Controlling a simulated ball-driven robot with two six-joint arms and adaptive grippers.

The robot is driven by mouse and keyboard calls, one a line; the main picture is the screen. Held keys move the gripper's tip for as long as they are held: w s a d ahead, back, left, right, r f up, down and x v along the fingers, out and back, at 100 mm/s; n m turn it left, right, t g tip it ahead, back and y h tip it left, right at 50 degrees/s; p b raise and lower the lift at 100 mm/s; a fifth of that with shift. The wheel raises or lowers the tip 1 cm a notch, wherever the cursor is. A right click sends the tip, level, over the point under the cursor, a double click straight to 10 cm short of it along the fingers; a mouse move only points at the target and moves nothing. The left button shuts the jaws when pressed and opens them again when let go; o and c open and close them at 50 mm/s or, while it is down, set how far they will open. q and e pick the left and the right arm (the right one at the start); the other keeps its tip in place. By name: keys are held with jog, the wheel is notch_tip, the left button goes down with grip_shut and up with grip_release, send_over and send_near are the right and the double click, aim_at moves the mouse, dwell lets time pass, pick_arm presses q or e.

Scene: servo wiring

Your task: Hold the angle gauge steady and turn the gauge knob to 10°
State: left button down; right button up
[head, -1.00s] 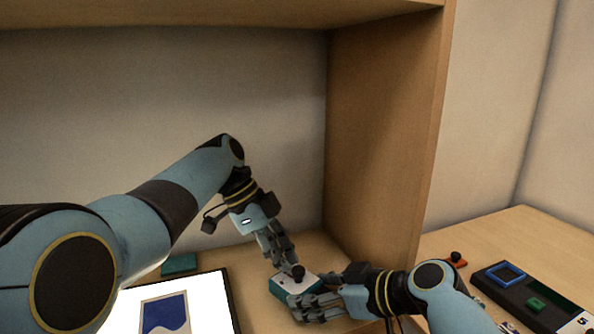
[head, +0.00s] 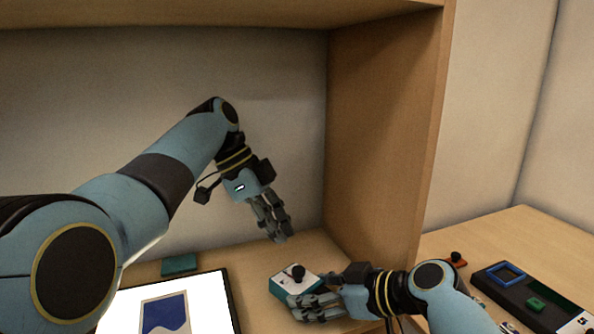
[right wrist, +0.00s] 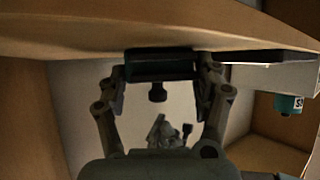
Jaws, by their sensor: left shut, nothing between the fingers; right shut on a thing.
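The angle gauge (head: 283,286) is a small teal box with a white top and a dark knob (head: 298,271). It sits on the wooden surface in the lower middle of the head view. My right gripper (head: 297,302) is shut on the gauge from its near side. In the right wrist view the dark gauge body (right wrist: 160,66) lies between the two fingers, with the knob (right wrist: 157,93) sticking out of it. My left gripper (head: 281,238) is shut and empty, above and behind the gauge, clear of the knob. The gauge's scale marks are too small to read.
A bright panel (head: 215,300) with a blue figure lies left of the gauge, with a teal block (head: 180,264) behind it. The shelf's wooden side wall (head: 380,150) rises close at the right. Beyond it a dark tray (head: 535,300) lies on another table.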

dwell(0.3)
jog(key=o, duration=0.9)
jog(key=shift+o, duration=0.2)
